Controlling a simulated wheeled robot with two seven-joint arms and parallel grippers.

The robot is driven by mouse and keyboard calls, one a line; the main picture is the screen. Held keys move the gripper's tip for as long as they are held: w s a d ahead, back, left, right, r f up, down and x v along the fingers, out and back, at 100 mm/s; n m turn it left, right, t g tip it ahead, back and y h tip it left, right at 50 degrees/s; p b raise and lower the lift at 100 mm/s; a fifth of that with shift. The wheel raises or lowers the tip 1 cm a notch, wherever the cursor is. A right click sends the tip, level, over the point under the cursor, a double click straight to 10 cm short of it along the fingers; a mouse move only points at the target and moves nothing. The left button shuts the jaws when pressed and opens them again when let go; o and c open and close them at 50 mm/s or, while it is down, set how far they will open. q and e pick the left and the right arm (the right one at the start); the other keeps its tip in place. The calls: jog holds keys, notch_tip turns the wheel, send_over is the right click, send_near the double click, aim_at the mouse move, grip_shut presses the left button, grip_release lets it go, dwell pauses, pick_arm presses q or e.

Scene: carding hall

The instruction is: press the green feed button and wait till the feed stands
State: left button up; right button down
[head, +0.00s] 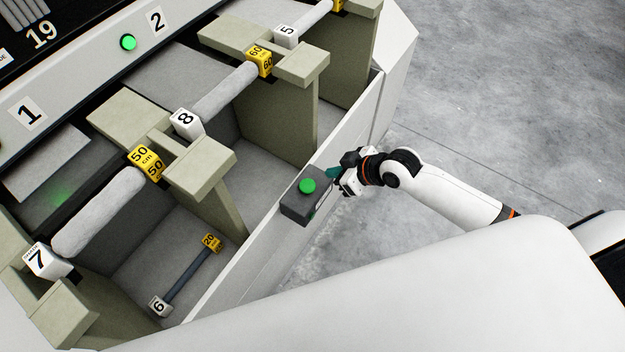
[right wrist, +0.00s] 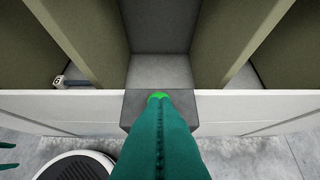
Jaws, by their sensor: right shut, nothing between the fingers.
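The green feed button (head: 307,186) sits on top of a dark box on the white front wall of the machine. In the right wrist view the button (right wrist: 158,96) shows just past my fingertips, partly covered by them. My right gripper (head: 334,174) is shut and empty, its teal fingers beside the box, close to the button; whether they touch it I cannot tell. In the right wrist view my right gripper (right wrist: 158,115) points at the button. At the left edge of that view, two teal fingertips of my left gripper (right wrist: 8,155) stand apart.
Grey fleece rolls (head: 98,213) rest between olive stands with numbered white and yellow blocks. A thin bar (head: 187,275) with end blocks lies in the near bay. A green lamp (head: 128,42) is lit on the panel by sign 2. Concrete floor (head: 500,90) is clear at right.

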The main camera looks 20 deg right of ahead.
send_over(304, 182)
jog(key=s+d, duration=0.2)
notch_tip(304, 182, down, 6)
jog(key=shift+s+a+p, duration=0.1)
jog(key=shift+s+p, duration=0.05)
jog(key=shift+p, duration=0.25)
notch_tip(304, 182, down, 3)
jog(key=shift+r, duration=0.15)
jog(key=shift+f, duration=0.8)
